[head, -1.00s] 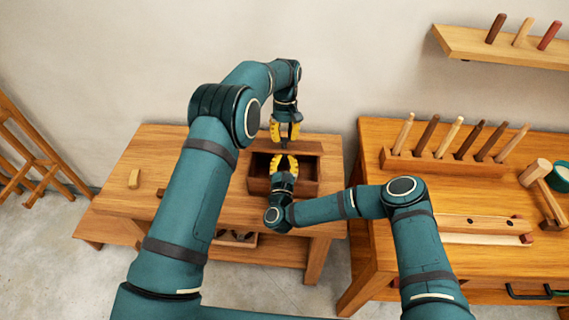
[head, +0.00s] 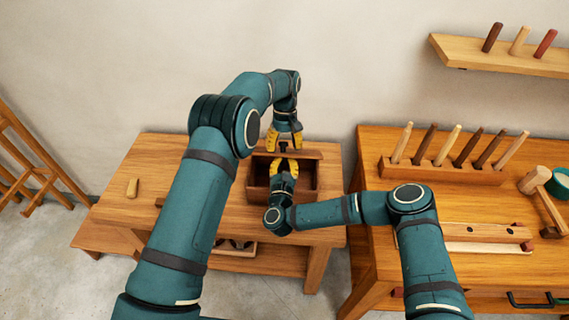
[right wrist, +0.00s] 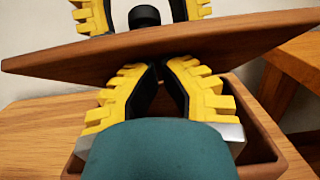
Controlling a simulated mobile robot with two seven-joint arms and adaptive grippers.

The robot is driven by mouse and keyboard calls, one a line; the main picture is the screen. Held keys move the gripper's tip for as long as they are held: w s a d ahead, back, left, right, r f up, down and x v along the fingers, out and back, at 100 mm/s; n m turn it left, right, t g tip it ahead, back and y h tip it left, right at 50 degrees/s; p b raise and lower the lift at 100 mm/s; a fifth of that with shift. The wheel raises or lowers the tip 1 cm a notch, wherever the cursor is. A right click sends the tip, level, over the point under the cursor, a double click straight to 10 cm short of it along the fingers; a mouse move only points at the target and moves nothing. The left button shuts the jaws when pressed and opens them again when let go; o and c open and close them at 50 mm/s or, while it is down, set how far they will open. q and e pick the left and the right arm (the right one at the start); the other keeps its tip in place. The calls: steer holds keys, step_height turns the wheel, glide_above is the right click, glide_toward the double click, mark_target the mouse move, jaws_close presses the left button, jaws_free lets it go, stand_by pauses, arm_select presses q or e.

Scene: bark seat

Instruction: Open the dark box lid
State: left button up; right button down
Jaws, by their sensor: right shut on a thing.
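The dark brown lid (head: 306,153) is raised and tilted over the far side of the dark wooden box (head: 255,190), whose inside shows. In the right wrist view the lid (right wrist: 225,42) crosses the picture at a slant, with a round black knob (right wrist: 144,16) on top. My right gripper (head: 284,163) is over the box, its fingertips brought together at the lid's lower edge; the exact contact is partly hidden. My left gripper (head: 284,147) hangs above the lid, its yellow fingers apart on either side of the knob.
The box stands on a wooden bench (head: 150,165) with a small wooden block (head: 132,188) at left. A second bench at right holds a peg rack (head: 440,172), a mallet (head: 540,185) and a long wooden piece (head: 470,228). A wall shelf (head: 490,52) is upper right.

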arm_select(q)
steer(key=shift+w+a, duration=0.1)
steer(key=shift+r, duration=0.2)
steer(key=shift+v, duration=5.6)
steer(key=s+a+f, duration=0.1)
steer(key=a+f, duration=0.1)
steer(key=s+a+f+g+h, duration=0.1)
steer(key=a, duration=0.2)
steer(key=s+a+f+h, duration=0.1)
steer(key=a+f, duration=0.1)
steer(key=a, duration=0.1)
steer(key=shift+s+f+g, duration=0.3)
steer(key=shift+s, duration=0.1)
steer(key=s+a+f+h, duration=0.2)
steer(key=s+a+f, duration=0.25)
steer(key=s, duration=0.45)
steer(key=s+d+f+t, duration=0.3)
steer(key=s+f, duration=0.3)
steer(key=s, duration=0.4)
steer(key=s+d+f+m+t, duration=0.1)
steer(key=s+d+f+t, duration=0.2)
steer(key=s, duration=0.7)
step_height(320, 180, down, 4)
steer(key=shift+d+m+t, duration=0.3)
steer(key=shift+d, duration=0.7)
